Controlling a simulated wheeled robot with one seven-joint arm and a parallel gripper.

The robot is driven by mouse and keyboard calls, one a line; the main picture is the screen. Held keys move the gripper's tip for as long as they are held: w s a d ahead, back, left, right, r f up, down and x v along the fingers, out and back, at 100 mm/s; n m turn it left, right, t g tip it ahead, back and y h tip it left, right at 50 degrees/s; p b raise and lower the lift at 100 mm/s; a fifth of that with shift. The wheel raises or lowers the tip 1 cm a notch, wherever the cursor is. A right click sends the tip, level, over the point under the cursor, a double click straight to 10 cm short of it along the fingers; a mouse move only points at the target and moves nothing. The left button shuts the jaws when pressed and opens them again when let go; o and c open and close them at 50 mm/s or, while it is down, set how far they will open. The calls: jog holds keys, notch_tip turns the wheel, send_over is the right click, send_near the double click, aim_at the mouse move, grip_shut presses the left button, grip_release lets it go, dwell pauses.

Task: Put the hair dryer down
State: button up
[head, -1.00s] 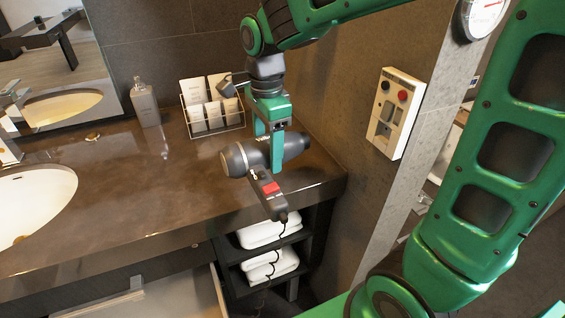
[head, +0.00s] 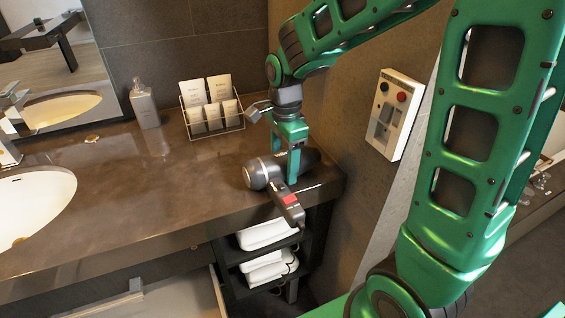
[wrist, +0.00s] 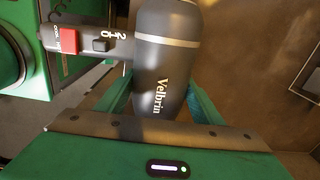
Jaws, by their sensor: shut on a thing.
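The dark grey hair dryer (head: 264,172) is at the right end of the brown vanity counter (head: 150,200), with its handle reaching over the front edge. My green gripper (head: 287,165) is above it with its fingers down, shut around its barrel. In the wrist view the barrel (wrist: 165,65) lies between my two fingers, with its red button and switch to the left. The dryer is at or just above the counter; I cannot tell whether it touches.
A wire rack (head: 215,125) with cards stands behind my gripper, and a soap bottle (head: 145,105) is farther left. A wall-mounted holder (head: 395,113) is to the right. Folded towels (head: 268,235) sit on shelves below. The counter's middle is clear.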

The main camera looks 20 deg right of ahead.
jog(key=shift+f, duration=0.15)
jog(key=o, duration=1.5)
jog(key=shift+o, duration=0.2)
